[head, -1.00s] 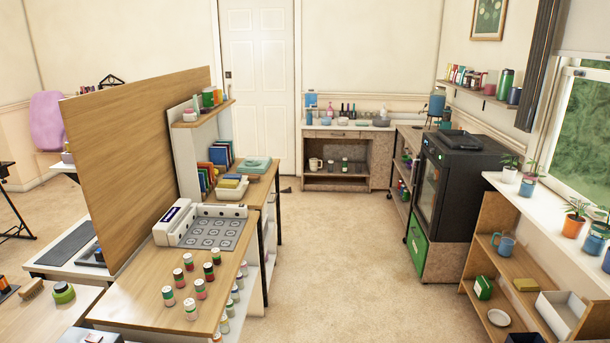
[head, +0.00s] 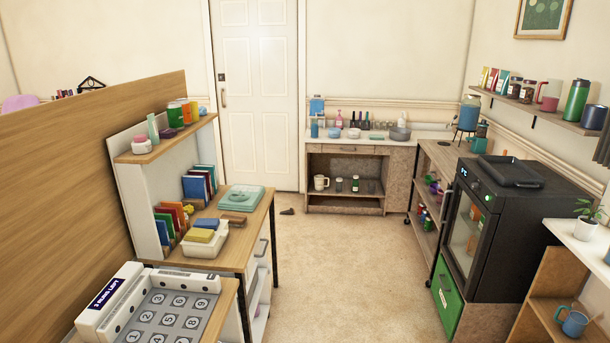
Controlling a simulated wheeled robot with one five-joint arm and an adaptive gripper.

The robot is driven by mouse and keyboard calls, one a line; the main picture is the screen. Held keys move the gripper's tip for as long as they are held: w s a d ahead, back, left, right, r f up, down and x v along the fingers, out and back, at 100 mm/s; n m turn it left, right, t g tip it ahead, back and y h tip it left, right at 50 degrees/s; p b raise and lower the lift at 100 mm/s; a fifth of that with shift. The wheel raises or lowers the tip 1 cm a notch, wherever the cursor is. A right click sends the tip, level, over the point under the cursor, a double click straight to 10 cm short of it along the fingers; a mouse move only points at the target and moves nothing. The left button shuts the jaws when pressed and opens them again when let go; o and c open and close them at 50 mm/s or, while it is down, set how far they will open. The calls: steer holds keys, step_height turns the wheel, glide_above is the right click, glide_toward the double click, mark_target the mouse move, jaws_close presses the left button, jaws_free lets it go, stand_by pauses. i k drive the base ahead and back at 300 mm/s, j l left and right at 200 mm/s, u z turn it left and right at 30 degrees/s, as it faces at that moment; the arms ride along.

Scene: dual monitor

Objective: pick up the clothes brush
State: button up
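I cannot pick out the clothes brush for certain in the head view. A small flat brown object (head: 233,219) lies on the wooden side table (head: 262,207), in front of a teal box (head: 242,197); it is too small to tell whether it is a brush. My gripper is not in view.
A white tray (head: 203,248) with sponges and a grey numbered board (head: 172,316) stand on the left tables. A tall wooden panel (head: 90,180) borders them. A black oven (head: 490,230) stands at right. The carpet (head: 340,270) between is mostly clear; a small dark object (head: 287,211) lies near the door.

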mark_target(239, 220)
steer(key=i, duration=1.75)
steer(key=i+j+u, duration=0.15)
steer(key=i+u, duration=0.2)
steer(key=i, duration=0.2)
steer(key=i+u, duration=0.4)
steer(key=i, duration=0.15)
steer(key=i+l+u, duration=0.35)
steer(key=i, duration=0.2)
steer(key=i+u, duration=0.1)
steer(key=u, duration=0.35)
steer(key=i+u, duration=0.1)
steer(key=u, duration=0.35)
steer(key=i+u, duration=0.1)
steer(key=u, duration=3.15)
